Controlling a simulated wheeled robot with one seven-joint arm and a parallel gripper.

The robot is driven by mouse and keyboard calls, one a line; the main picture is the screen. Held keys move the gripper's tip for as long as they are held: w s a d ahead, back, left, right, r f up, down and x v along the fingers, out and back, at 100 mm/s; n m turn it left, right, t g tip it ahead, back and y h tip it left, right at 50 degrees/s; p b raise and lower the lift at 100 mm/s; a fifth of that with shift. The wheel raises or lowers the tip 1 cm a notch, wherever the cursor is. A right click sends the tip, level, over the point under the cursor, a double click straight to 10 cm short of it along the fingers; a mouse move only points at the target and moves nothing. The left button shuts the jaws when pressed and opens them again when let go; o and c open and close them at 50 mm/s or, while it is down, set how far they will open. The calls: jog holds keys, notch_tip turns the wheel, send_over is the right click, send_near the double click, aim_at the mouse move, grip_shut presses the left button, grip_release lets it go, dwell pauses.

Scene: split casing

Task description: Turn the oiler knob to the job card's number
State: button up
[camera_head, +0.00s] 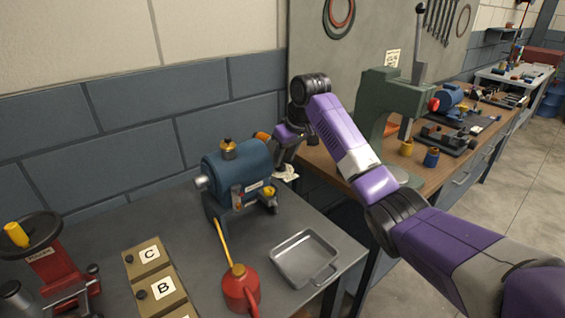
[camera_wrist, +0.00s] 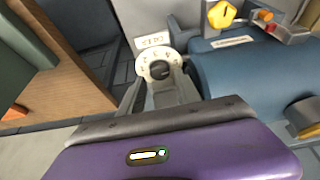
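A white round dial (camera_wrist: 147,57) with black digits around a dark knob (camera_wrist: 159,70) shows in the wrist view. I cannot tell which digit the knob points to. A small pale label (camera_wrist: 153,40) is just beyond it; its text is too small to read surely. The blue machine (camera_head: 237,168) stands on the grey bench, with a brass cap (camera_head: 228,148) on top and a yellow part (camera_head: 269,191) at its front. My gripper (camera_wrist: 161,84) is open, its fingers on either side of the knob's lower part. Contact cannot be told. No job card is clearly readable.
A grey tray (camera_head: 273,259), a red oil can (camera_head: 241,292) and lettered blocks (camera_head: 149,255) lie in front of the machine. A green press (camera_head: 377,105) stands on the wooden bench to the right. A gap separates the benches.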

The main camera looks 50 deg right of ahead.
jog(key=v, duration=0.5)
jog(key=shift+r, duration=0.1)
dwell(0.5)
